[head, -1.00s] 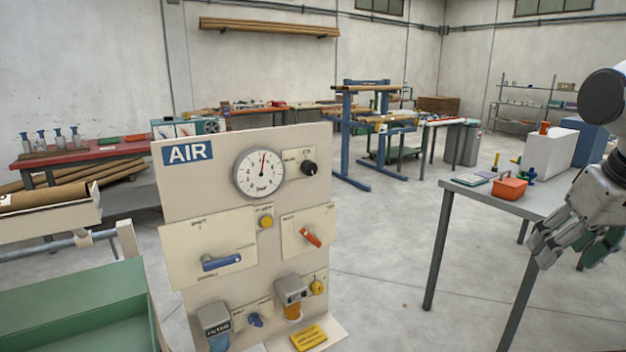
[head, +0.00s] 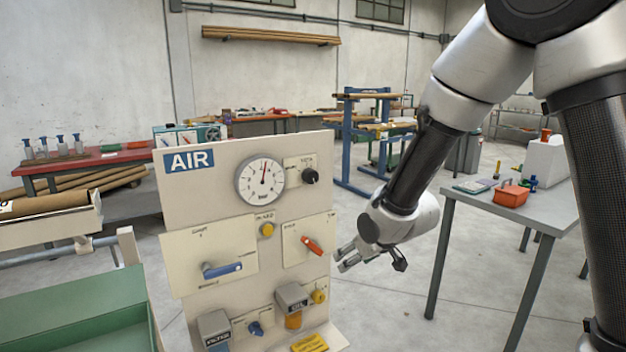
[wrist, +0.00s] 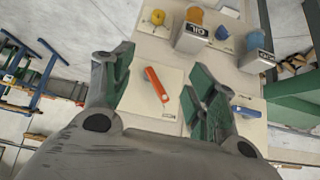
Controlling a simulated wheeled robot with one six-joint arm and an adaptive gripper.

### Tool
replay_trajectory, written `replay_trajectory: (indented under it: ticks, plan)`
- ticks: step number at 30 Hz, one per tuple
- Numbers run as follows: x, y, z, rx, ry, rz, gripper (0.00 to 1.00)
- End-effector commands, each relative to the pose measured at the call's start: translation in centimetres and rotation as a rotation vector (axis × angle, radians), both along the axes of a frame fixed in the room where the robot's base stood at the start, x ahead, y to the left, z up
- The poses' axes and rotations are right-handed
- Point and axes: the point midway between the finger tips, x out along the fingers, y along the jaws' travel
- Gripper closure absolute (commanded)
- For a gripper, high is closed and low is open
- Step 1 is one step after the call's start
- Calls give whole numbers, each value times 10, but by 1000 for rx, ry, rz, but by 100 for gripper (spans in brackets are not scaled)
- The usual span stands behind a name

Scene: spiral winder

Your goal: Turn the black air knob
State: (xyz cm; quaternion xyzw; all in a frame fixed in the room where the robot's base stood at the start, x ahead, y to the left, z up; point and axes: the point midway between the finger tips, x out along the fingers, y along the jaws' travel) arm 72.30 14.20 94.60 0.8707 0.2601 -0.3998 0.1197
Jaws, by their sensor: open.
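The black air knob (head: 310,176) is on a small cream plate at the top right of the AIR panel (head: 215,205), right of the round gauge (head: 260,180). I cannot make it out in the wrist view. My gripper (head: 344,258) is open and empty at the right edge of the panel, lower than the black knob and to its right, close to the orange lever (head: 312,245). In the wrist view the green-padded fingers of my gripper (wrist: 158,88) are spread on either side of the orange lever (wrist: 157,84), apart from it.
The panel also carries a blue lever (head: 222,269), a yellow button (head: 267,229), a filter unit (head: 213,330) and an oil unit (head: 291,298). A green tray (head: 75,310) is at the left. A grey table (head: 520,212) stands at the right. Open floor lies between.

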Motion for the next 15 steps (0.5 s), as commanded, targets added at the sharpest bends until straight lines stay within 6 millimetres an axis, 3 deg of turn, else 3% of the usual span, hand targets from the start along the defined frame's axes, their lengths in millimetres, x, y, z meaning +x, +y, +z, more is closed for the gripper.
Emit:
replay_trajectory:
  ticks: [2,5,6,10,15]
  plan:
    - [27,30,8,93,-142,20,42]
    - [58,52,47,229,-349,20,42]
    - [67,57,70,283,-429,19,42]
    - [79,65,124,407,-620,17,42]
    - [83,67,151,469,-717,17,42]
